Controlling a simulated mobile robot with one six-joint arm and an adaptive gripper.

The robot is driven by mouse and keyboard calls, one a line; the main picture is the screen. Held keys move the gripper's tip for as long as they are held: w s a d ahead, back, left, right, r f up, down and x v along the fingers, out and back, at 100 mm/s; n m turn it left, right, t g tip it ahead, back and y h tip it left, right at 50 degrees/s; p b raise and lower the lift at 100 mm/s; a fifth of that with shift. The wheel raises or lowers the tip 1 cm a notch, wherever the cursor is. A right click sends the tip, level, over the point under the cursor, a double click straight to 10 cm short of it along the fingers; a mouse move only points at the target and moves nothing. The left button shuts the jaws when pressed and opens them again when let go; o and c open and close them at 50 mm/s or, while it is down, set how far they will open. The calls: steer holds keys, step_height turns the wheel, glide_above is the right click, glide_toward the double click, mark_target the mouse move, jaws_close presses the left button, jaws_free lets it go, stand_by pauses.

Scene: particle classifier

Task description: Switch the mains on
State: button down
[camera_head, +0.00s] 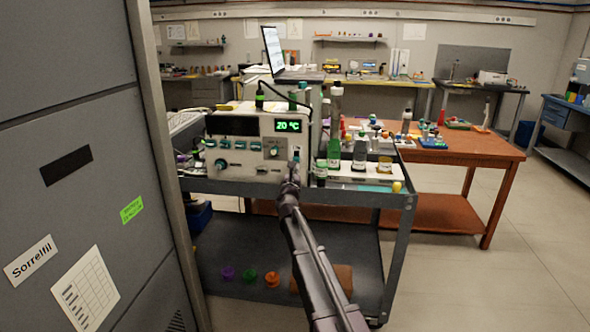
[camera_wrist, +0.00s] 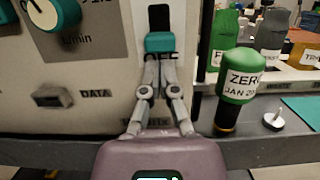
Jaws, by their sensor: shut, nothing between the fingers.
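The classifier (camera_head: 235,170), a cream box with a lit "20 °C" display (camera_head: 289,126), stands on the grey cart. In the wrist view, a teal switch knob (camera_wrist: 159,42) sits at the lower part of a black slot (camera_wrist: 159,18) on its front panel. My gripper (camera_wrist: 154,60) is shut and empty, its fingertips just below the knob; whether they touch it I cannot tell. The fingers partly cover the lettering under the knob. In the head view, my gripper (camera_head: 294,165) is at the right end of the panel.
A teal-ringed dial (camera_wrist: 52,12) and a DATA port (camera_wrist: 52,95) lie left of my gripper. A tall grey cabinet (camera_head: 70,200) stands left of the cart.

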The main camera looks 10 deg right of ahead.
stand_by(0.3)
step_height(320, 180, up, 3)
steer(key=p, duration=0.3)
steer(key=shift+f+b, duration=0.3)
stand_by(0.3)
step_height(320, 180, down, 4)
steer(key=b, duration=0.4)
steer(key=shift+f, duration=0.1)
steer(key=b+v, duration=0.2)
steer(key=v, duration=0.8)
steer(key=shift+r, duration=0.25)
